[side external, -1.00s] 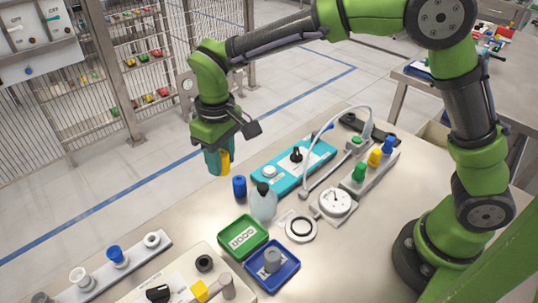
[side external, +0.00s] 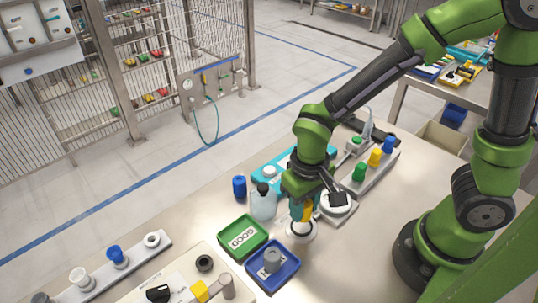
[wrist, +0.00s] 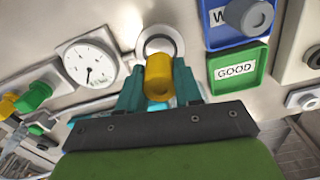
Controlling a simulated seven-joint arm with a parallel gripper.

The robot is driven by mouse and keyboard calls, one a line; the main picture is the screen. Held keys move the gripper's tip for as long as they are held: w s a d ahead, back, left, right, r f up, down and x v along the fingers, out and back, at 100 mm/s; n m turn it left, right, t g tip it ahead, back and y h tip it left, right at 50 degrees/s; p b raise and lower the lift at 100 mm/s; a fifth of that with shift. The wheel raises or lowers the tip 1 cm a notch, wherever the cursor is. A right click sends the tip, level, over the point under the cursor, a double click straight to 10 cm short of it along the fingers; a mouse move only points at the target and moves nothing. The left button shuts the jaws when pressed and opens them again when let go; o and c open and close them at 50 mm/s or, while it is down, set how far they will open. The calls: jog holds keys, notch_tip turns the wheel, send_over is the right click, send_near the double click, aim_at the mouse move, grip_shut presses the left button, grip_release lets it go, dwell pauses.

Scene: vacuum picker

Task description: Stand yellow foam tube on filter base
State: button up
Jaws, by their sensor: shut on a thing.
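The yellow foam tube (wrist: 158,78) is gripped upright between the two teal fingers of my gripper (wrist: 160,92). In the side view my gripper (side external: 303,212) is low over the filter base (side external: 300,233), a white ring-shaped piece on the table, and hides much of it. The tube (side external: 308,212) shows only as a yellow sliver beside the fingers. In the wrist view the filter base (wrist: 160,38) shows just beyond the tube's end. I cannot tell whether the tube touches the base.
A green GOOD tray (side external: 243,237) and a blue tray (side external: 273,266) holding a grey cylinder lie left and in front. A clear bottle (side external: 263,203), blue cylinder (side external: 239,187) and round gauge (wrist: 90,65) stand close by. The table front right is clear.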

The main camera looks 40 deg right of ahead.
jog(key=shift+f, duration=1.8)
jog(key=shift+f, duration=0.15)
jog(key=o, duration=1)
